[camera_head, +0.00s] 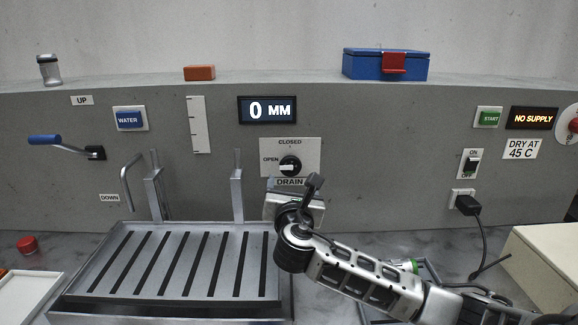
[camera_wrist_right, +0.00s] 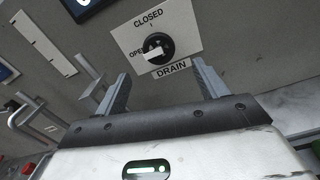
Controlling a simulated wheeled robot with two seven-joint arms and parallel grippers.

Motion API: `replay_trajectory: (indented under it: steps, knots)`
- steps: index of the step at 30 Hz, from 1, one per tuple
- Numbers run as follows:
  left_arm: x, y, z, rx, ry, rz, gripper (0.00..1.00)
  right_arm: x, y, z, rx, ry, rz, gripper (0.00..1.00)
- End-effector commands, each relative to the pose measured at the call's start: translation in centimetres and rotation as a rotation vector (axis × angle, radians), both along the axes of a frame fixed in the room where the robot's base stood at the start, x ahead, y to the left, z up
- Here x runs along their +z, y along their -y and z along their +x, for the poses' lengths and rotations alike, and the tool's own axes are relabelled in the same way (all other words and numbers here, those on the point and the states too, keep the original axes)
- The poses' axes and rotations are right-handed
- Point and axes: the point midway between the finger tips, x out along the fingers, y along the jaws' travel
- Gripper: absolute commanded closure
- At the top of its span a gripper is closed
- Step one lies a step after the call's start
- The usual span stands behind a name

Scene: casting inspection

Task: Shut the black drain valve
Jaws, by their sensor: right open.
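The black drain valve (camera_head: 290,165) is a round knob on a white plate on the grey back panel, marked CLOSED above, OPEN at the left and DRAIN below. Its white pointer points left at OPEN. The knob also shows in the right wrist view (camera_wrist_right: 158,47), beyond the fingers. My right gripper (camera_head: 293,190) is just below the valve and partly hides the area under the plate. In the right wrist view my right gripper (camera_wrist_right: 161,72) has its fingers spread apart with nothing between them, apart from the knob. My left gripper is out of view.
A slotted metal tray (camera_head: 75,285) with upright posts stands left of my right arm. A display (camera_head: 267,110) above the valve reads 0 MM. A blue-handled lever (camera_head: 45,140) is at the left. A black plug (camera_head: 467,205) with a cable is at the right.

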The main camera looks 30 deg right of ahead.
Motion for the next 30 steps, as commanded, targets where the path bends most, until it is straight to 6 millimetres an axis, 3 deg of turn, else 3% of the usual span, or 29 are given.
replay_trajectory:
  steps: [6,12,18,27,30]
  knots:
    - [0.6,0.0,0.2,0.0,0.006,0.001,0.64,0.1,2.6,4.2,-0.003,0.0,0.003,0.28]
    - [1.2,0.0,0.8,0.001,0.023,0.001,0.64,0.1,4.2,6.9,-0.001,0.0,0.005,0.28]
    - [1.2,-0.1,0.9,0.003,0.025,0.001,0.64,0.0,4.9,8.0,0.001,0.0,0.005,0.28]
    - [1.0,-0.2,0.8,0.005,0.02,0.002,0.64,0.0,4.9,8.2,0.002,0.0,0.005,0.28]
    - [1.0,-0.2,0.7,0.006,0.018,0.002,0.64,-0.1,4.9,8.2,0.002,0.0,0.005,0.56]
